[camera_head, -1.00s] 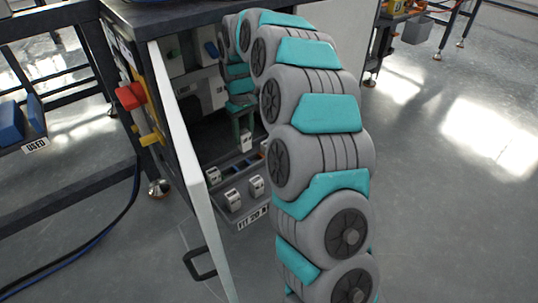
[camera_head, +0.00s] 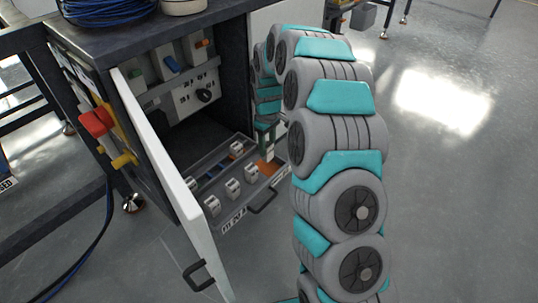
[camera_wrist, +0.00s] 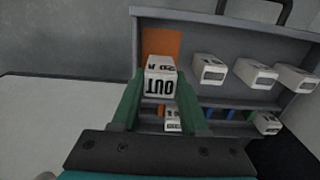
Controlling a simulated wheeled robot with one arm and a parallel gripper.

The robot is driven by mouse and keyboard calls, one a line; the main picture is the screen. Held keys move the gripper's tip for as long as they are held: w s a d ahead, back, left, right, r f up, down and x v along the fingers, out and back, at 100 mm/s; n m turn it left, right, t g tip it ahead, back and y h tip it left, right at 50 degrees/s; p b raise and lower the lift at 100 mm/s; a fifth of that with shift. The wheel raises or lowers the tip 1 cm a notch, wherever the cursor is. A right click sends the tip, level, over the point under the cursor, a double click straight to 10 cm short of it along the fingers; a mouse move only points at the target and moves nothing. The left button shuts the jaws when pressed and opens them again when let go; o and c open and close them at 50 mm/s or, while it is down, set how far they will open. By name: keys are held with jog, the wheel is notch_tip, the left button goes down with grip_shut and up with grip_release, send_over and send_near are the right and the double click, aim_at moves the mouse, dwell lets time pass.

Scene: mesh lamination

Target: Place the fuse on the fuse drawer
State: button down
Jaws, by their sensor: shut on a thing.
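A white fuse (camera_wrist: 160,88) marked OUT is between the green fingers of my gripper (camera_wrist: 160,80) in the wrist view. My gripper is shut on it. The open fuse drawer (camera_wrist: 220,22) is a grey tray behind and below the fuse, with an orange patch (camera_wrist: 161,41) right beside the held fuse in the picture. In the head view my gripper (camera_head: 268,136) is over the right part of the drawer (camera_head: 235,222), above the orange patch (camera_head: 268,168). The held fuse is hard to make out there. Contact between fuse and drawer cannot be told.
Several white fuses (camera_head: 233,188) stand in the drawer, also seen in the wrist view (camera_wrist: 256,74). The drawer has a dark front handle (camera_head: 262,202). An open white cabinet door (camera_head: 165,170) stands left of it. Coloured switches (camera_head: 171,63) are above inside the cabinet.

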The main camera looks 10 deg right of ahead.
aim_at(268, 155)
jog(key=shift+f, duration=2.15)
jog(key=shift+c, duration=2.1)
grip_release()
jog(key=shift+f, duration=0.1)
